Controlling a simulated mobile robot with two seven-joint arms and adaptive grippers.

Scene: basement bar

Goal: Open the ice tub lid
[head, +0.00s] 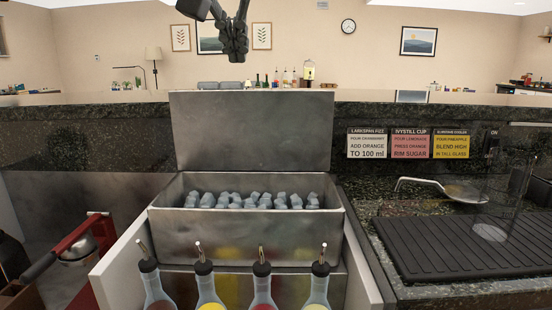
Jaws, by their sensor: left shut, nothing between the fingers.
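The ice tub (235,238) is a grey metal box in the middle of the head view, set into the counter. Its lid (252,130) stands upright along the tub's back edge, so the tub is open. Several grey-blue ice pieces (265,201) show inside. My left gripper (237,57) is at the top of the view, above the lid and apart from it. It is shut and empty, pointing down. My right gripper is not in view.
Several bottles with pour spouts (207,290) stand in front of the tub. To the right are a black drip mat (470,247), a strainer or spoon (465,192), a clear glass (497,205) and recipe cards (409,143). A red-handled tool (75,245) is at the left.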

